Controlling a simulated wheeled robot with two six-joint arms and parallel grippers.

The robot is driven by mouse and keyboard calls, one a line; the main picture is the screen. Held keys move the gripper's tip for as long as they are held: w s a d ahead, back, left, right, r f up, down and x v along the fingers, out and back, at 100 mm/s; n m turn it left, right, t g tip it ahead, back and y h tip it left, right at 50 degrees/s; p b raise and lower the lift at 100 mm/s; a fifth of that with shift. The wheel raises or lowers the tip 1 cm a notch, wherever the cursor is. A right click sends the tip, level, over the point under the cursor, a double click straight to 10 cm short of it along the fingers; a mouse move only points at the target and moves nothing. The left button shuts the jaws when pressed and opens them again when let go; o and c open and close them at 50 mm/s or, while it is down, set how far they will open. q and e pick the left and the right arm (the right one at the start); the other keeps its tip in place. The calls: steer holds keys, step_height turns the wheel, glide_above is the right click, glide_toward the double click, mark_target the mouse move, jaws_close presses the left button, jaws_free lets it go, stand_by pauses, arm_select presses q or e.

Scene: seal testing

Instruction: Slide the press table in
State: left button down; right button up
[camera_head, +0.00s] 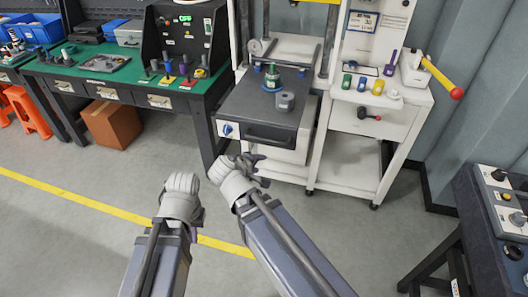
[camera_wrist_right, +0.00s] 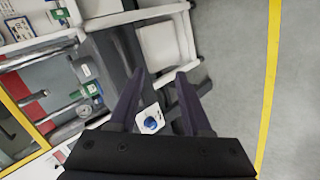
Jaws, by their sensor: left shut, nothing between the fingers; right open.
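The press table (camera_head: 243,104) is a dark grey slab pulled out toward me from the white press. A dark bar handle (camera_head: 270,139) runs along its front, with a blue knob (camera_head: 227,129) at its left. A green fitting (camera_head: 271,76) and a grey cylindrical part (camera_head: 285,101) stand on it. My right gripper (camera_head: 256,159) is just in front of and below the handle. In the right wrist view its purple fingers (camera_wrist_right: 157,77) are apart and empty, with the blue knob (camera_wrist_right: 151,122) between their bases. My left gripper (camera_head: 182,182) is shut and empty, lower left; its fingertips are hard to see.
A green-topped workbench (camera_head: 130,72) with tools stands left of the press. A white side stand (camera_head: 385,95) with coloured parts and a yellow lever (camera_head: 440,76) stands right. A control console (camera_head: 500,215) is at far right. The floor in front is clear.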

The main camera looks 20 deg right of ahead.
arm_select(q)
step_height(320, 180, down, 11)
steer(key=b, duration=0.9)
arm_select(e)
steer(key=w+d+f+n+t+h, duration=0.1)
steer(key=w+d+n+t, duration=0.1)
steer(key=w+n+t, duration=0.3)
steer(key=shift+w+d+t+h, duration=0.25)
steer(key=shift+w+t+h, duration=0.15)
steer(key=shift+w, duration=0.35)
arm_select(q)
steer(key=shift+r, duration=0.1)
arm_select(e)
steer(key=shift+w, duration=0.1)
